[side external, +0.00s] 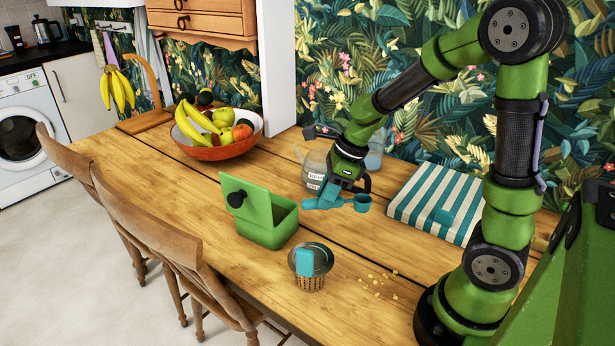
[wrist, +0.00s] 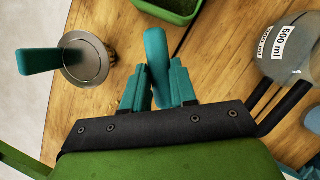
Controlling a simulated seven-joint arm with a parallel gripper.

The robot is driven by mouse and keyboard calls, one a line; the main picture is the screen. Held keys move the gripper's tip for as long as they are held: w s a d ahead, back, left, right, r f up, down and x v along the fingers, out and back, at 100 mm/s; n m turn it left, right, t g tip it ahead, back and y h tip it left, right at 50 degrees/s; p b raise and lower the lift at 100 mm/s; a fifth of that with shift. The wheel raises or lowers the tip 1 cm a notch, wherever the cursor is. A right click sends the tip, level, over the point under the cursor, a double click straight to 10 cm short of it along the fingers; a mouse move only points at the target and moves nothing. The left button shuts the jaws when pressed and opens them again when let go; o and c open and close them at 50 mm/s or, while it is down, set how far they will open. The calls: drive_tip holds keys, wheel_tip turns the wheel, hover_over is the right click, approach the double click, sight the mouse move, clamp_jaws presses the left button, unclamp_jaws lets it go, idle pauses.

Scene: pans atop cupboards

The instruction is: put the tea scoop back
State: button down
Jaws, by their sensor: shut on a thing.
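My gripper (side external: 335,197) is shut on the teal tea scoop (side external: 362,202), with the small scoop cup sticking out to the right in the side view. In the wrist view, a teal piece of the scoop (wrist: 155,45) stands between the two teal fingers of my gripper (wrist: 157,85); the cup is hidden there. The gripper is above the table, in front of the glass jug (side external: 314,172). A green box (side external: 268,232) with its lid tilted open stands to the gripper's left; its corner shows in the wrist view (wrist: 170,12).
A metal strainer cup (side external: 310,280) with a teal handle stands at the front, beside scattered crumbs (side external: 378,281). A fruit bowl (side external: 217,147) is behind left; a striped cloth (side external: 440,200) lies right.

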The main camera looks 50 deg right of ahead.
drive_tip(key=shift+f, duration=0.85)
drive_tip(key=shift+f, duration=3.55)
drive_tip(key=c, duration=0.8)
unclamp_jaws()
drive_tip(key=shift+r, duration=0.1)
